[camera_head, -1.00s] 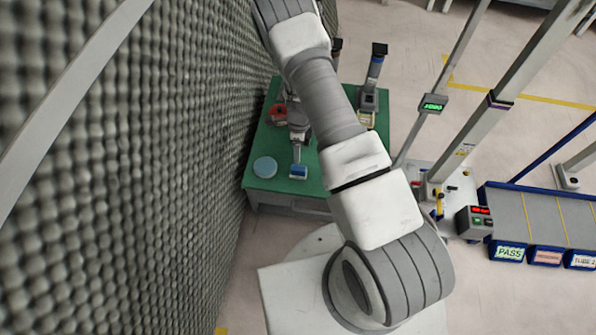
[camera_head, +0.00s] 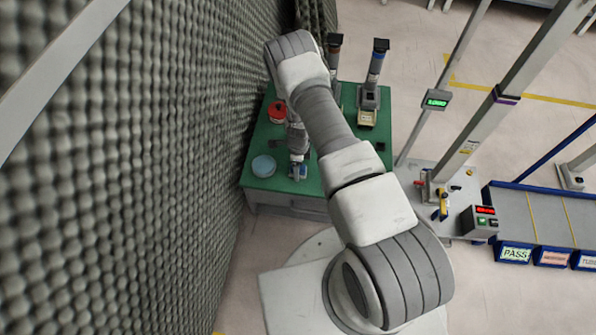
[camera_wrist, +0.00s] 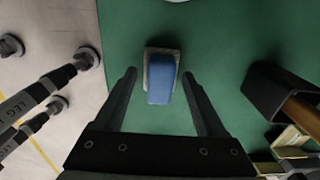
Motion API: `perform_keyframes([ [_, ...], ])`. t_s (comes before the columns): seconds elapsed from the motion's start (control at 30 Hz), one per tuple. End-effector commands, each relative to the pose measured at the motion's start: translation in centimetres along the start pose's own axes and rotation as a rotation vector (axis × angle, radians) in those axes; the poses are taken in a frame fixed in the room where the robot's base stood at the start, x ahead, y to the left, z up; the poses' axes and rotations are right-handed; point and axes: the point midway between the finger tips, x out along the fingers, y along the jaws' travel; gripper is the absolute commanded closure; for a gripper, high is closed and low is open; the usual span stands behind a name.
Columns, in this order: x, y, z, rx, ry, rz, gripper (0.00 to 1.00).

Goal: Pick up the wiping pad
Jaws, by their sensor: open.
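The wiping pad (camera_wrist: 162,78) is a small block with a blue top and a grey edge, lying on the green table (camera_wrist: 225,40). In the head view the pad (camera_head: 298,173) is near the table's front edge, partly covered by my gripper (camera_head: 298,163). In the wrist view my gripper (camera_wrist: 159,77) is open and empty, pointing down at the table. Its two fingertips stand left and right of the pad's near part, with a gap on each side. How high the fingertips are above the table is hard to tell.
A light blue round disc (camera_head: 264,166) lies left of the pad. A red round object (camera_head: 277,112) is farther back near the foam wall (camera_head: 190,150). Two upright stands with dark tops, one of them here (camera_head: 374,75), are at the back. A dark hollow holder (camera_wrist: 280,92) shows at right.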

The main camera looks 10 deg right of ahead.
Motion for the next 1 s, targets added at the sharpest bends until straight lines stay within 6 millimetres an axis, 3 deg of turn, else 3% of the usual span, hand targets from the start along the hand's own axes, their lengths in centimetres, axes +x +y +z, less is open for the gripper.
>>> perform_keyframes([
  [0.17, -0.08, -0.04, 0.03, 0.0, 0.0, -0.001, 0.29],
  [0.57, -0.1, -0.02, 0.03, 0.0, 0.0, -0.001, 1.0],
  [1.0, -0.65, -0.07, 0.05, 0.0, -0.001, -0.001, 1.0],
])
